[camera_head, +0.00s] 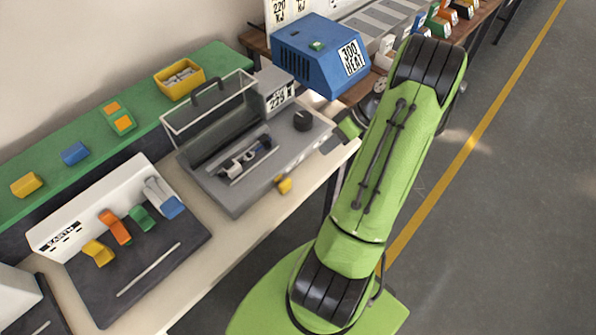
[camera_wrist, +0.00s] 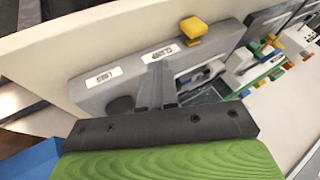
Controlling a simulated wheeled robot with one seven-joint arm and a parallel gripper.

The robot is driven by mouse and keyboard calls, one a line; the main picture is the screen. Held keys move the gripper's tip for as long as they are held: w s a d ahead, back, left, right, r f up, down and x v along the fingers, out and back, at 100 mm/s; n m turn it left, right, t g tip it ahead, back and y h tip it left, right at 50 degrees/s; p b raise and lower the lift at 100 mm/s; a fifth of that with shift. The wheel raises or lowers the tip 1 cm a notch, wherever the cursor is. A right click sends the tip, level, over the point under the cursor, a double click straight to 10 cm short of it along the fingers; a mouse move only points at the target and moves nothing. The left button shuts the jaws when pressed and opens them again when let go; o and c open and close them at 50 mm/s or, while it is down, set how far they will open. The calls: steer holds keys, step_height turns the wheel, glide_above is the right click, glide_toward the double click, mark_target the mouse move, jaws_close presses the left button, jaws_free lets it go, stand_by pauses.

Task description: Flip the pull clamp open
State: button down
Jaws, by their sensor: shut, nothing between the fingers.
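The pull clamp appears to be the yellow handle (camera_head: 284,185) on the front edge of the grey machine (camera_head: 235,200). In the wrist view the yellow handle (camera_wrist: 194,29) sticks out beside a white label reading CLAMP (camera_wrist: 160,54). My gripper (camera_wrist: 158,72) is shut and empty. In the wrist view its fingertips overlap the machine's front near the CLAMP label, with the yellow handle above and to the right, apart from them. In the head view my gripper is mostly hidden behind my arm, at the machine's right end.
The machine has a raised clear lid (camera_head: 210,105) and a black knob (camera_head: 303,120). A blue heater box (camera_head: 318,58) stands behind its right end. A white-backed fixture with coloured levers (camera_head: 120,235) is at left. A green shelf (camera_head: 140,105) runs behind. The floor at right is clear.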

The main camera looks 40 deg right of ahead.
mark_target(285, 186)
steer(key=b+x, duration=0.1)
steer(key=x, duration=0.8)
steer(key=shift+a+f+b, duration=0.1)
steer(key=shift+a+b, duration=0.1)
steer(key=shift+b, duration=0.15)
steer(key=a, duration=0.2)
steer(key=shift+a, duration=0.3)
steer(key=shift+s+a, duration=0.1)
steer(key=shift+a, duration=0.3)
